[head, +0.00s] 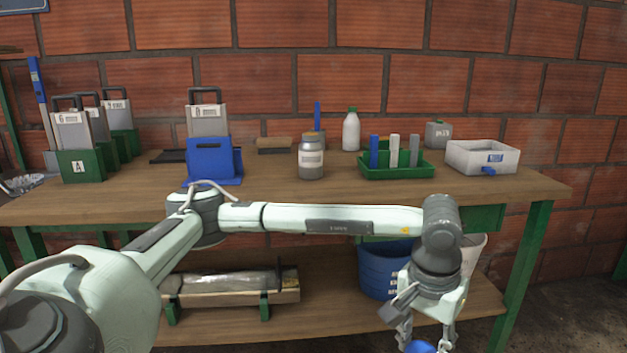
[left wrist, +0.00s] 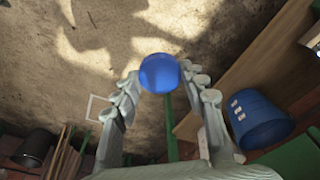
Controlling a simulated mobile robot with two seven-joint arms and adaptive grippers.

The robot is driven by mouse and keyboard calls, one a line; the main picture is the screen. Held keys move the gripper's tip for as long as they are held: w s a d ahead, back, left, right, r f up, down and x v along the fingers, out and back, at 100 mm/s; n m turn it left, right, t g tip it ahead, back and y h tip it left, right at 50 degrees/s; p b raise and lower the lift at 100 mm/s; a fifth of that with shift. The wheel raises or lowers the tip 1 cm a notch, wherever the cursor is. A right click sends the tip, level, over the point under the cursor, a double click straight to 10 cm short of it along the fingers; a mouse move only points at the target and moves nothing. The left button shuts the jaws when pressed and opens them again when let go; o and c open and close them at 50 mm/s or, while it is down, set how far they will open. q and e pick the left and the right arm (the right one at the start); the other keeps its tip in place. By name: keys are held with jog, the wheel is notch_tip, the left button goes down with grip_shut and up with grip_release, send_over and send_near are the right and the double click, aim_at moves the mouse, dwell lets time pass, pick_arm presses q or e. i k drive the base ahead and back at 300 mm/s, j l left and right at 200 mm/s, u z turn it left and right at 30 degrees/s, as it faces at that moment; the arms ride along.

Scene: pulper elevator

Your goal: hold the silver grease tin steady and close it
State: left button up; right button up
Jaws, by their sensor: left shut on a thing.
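My left gripper (head: 421,341) hangs low at the front right of the bench in the head view, its fingers shut on a round blue thing (head: 420,347). In the left wrist view the left gripper (left wrist: 159,82) has the smooth blue thing (left wrist: 159,72) between its fingertips, above the floor. I cannot tell whether it is a lid or a ball. On the bench top stands a grey jar (head: 311,160) with a white label and a brownish top, upright; it may be the grease tin. A small grey labelled can (head: 438,135) stands further back. My right gripper is not in view.
A green tray (head: 398,172) with upright blocks, a white bin (head: 482,157), a white bottle (head: 351,130) and a blue holder (head: 213,162) stand on the bench (head: 270,203). A blue bucket (head: 383,272) is on the lower shelf, close to my left gripper.

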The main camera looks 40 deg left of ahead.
aim_at(310, 150)
jog(key=k+j, duration=0.15)
jog(key=j, duration=0.2)
jog(key=k+j+u, duration=0.1)
jog(key=j, duration=0.2)
jog(key=k+j, duration=0.15)
jog(key=j, duration=0.2)
jog(key=k+j, duration=0.15)
jog(key=j, duration=0.2)
jog(key=k+j+u, duration=0.1)
jog(key=j, duration=0.25)
